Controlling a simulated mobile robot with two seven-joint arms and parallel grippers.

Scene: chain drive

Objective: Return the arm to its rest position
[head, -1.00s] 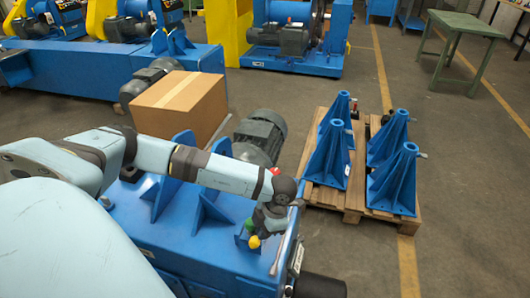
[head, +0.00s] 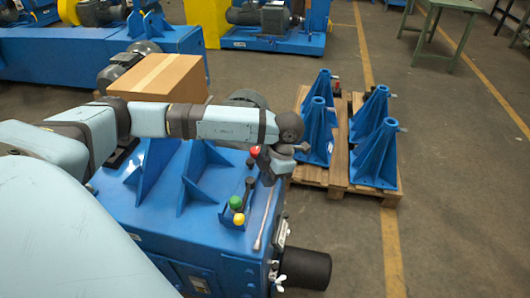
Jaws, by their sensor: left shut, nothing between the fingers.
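My left arm comes in from the left and reaches across above a blue machine (head: 185,240). My left gripper (head: 268,172) hangs from the dark wrist joint near the machine's right end, shut and empty. It is small and partly dark, and its fingertips are hard to make out. A red knob (head: 254,152) shows just beside the gripper. My right gripper is not in view.
A cardboard box (head: 160,78) stands behind my arm. A dark motor (head: 247,98) is partly hidden by the arm. Blue stands (head: 376,155) sit on a wooden pallet (head: 335,176) at right. A green table (head: 450,10) is at the back.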

